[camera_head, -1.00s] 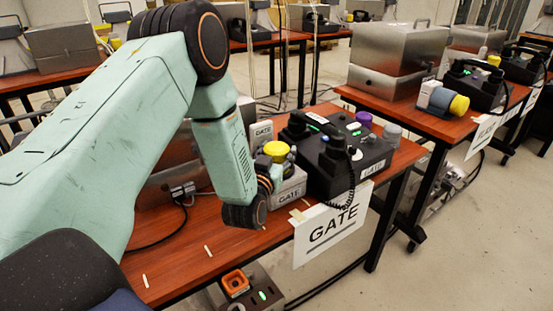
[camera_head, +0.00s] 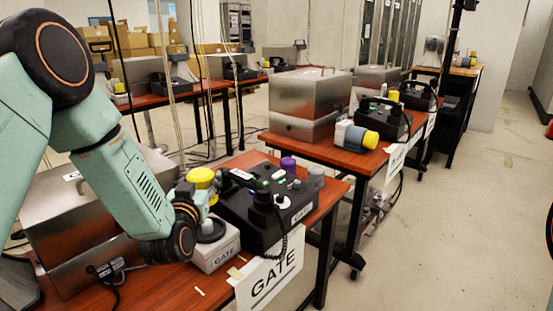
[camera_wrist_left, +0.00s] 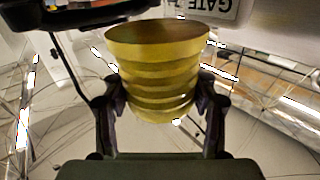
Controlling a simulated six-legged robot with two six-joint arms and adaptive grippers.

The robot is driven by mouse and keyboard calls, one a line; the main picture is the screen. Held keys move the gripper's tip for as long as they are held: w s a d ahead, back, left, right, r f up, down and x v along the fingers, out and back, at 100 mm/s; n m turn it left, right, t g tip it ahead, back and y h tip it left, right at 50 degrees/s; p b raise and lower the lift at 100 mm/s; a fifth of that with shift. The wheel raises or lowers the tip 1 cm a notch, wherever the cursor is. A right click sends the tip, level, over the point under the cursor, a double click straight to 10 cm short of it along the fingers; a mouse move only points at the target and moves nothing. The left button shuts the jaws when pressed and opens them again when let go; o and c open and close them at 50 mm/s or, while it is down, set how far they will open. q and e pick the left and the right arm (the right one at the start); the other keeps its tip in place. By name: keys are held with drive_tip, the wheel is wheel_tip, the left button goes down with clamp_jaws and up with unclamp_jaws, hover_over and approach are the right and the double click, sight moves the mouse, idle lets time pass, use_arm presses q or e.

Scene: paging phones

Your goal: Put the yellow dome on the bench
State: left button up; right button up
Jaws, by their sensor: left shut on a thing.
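A dark round ring on top of that box shows bare below the dome. My left gripper (camera_head: 205,198) is shut on the dome. In the left wrist view the dome (camera_wrist_left: 158,65) is a ribbed yellow piece with a flat wide end, between the two dark fingers of the left gripper (camera_wrist_left: 160,108). My right gripper is not in view.
A metal case (camera_head: 80,225) stands at left. A GATE sign (camera_head: 270,276) hangs at the front edge.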

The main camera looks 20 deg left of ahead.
use_arm(q)
drive_tip(key=shift+r, duration=0.15)
drive_tip(key=s+d+f+m+h, duration=0.4)
drive_tip(key=s+d+h, duration=0.3)
drive_tip(key=s+d, duration=0.1)
drive_tip(key=s+d+f+m+g+h, duration=0.1)
drive_tip(key=s+d+f+m+h, duration=0.3)
drive_tip(key=s+d, duration=0.5)
drive_tip(key=d+h, duration=0.1)
drive_tip(key=h, duration=0.1)
drive_tip(key=shift+s+d+f+m+g+h, duration=0.15)
drive_tip(key=shift+s+f+m+g+h, duration=0.15)
drive_tip(key=shift+m+h, duration=0.1)
